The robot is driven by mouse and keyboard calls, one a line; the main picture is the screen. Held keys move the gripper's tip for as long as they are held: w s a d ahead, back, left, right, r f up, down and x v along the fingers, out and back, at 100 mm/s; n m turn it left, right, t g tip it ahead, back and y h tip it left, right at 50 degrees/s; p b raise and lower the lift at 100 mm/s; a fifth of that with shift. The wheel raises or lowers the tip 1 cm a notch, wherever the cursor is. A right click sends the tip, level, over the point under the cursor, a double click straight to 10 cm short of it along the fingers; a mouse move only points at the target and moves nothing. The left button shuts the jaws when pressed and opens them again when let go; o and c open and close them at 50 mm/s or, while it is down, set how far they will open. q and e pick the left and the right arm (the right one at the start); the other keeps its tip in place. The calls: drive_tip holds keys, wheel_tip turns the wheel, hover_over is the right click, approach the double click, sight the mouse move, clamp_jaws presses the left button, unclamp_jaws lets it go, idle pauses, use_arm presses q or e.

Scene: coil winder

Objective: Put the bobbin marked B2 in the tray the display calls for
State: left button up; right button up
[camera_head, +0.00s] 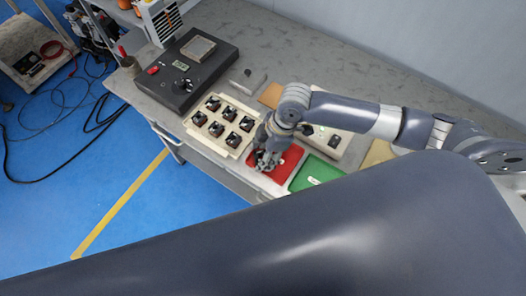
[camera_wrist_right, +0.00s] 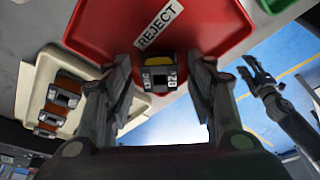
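My left gripper (camera_wrist_right: 262,78) is open, away from the bench.
A cream rack (camera_head: 243,105) with several bobbins stands left of the red tray. A grey block (camera_head: 250,78) lies behind it. A cream box with dark knobs (camera_head: 335,143) stands behind the green tray. Blue floor lies before the bench.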

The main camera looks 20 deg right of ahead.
drive_tip(key=b+v, duration=0.2)
drive_tip(key=v, duration=1)
idle(0.5)
